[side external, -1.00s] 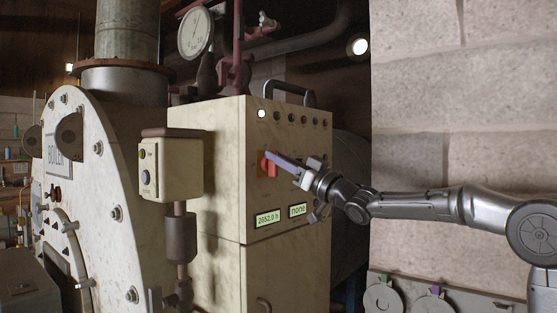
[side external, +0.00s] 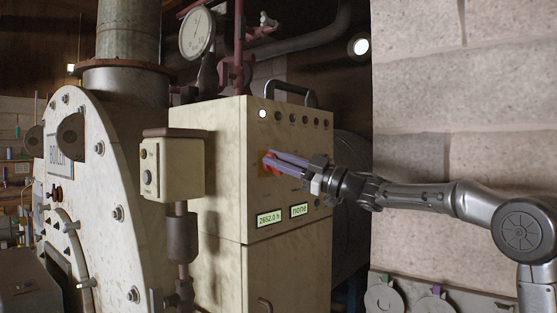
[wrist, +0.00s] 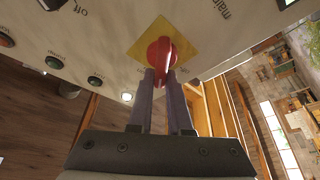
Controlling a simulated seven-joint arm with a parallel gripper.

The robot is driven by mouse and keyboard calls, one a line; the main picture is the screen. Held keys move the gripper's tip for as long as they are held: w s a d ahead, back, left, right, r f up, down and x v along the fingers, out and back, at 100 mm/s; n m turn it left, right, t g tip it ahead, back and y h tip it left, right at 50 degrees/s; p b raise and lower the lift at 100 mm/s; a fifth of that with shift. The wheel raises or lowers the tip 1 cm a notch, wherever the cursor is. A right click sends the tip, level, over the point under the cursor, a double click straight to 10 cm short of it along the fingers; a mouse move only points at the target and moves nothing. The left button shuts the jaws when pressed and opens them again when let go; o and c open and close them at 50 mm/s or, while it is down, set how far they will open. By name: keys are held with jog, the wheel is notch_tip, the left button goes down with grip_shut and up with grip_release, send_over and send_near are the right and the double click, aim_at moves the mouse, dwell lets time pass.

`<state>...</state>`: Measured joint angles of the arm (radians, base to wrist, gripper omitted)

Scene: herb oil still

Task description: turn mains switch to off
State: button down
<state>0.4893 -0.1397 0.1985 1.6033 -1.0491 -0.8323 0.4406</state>
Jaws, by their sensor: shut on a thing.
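The mains switch is a red knob on a yellow square plate on the cream cabinet's front; the knob (wrist: 160,58) and the plate (wrist: 183,38) show in the wrist view. Partly cut-off lettering reading "main" is printed beside the plate. In the side view the knob (side external: 268,160) is mostly hidden by my fingers. My gripper (side external: 276,161) reaches in from the right. Its two fingers lie on either side of the knob's grip, and in the wrist view my gripper (wrist: 160,72) is shut on it. The knob's exact setting is hard to read.
The cream cabinet (side external: 215,200) carries a row of lamps, one lit white (side external: 262,114), and two displays below the switch, one reading "none" (side external: 299,210). A small control box (side external: 170,168) and the boiler (side external: 95,190) stand to the left. A block wall (side external: 460,100) is at right.

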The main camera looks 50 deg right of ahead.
jog(key=n+g, duration=0.1)
jog(key=n, duration=0.3)
jog(key=f+n+g+y, duration=0.1)
jog(key=n+g, duration=0.1)
jog(key=n, duration=0.1)
jog(key=n+g, duration=0.1)
jog(key=n, duration=0.3)
jog(key=shift+w+f+n, duration=0.15)
jog(key=shift+f+n, duration=0.1)
jog(key=shift+n, duration=0.05)
jog(key=shift+n+g, duration=0.3)
jog(key=c, duration=0.8)
grip_release()
jog(key=shift+c, duration=0.2)
jog(key=shift+a+r, duration=0.1)
jog(key=shift+s, duration=0.25)
jog(key=v, duration=1.3)
jog(key=shift+d, duration=0.3)
jog(key=shift+s, duration=0.1)
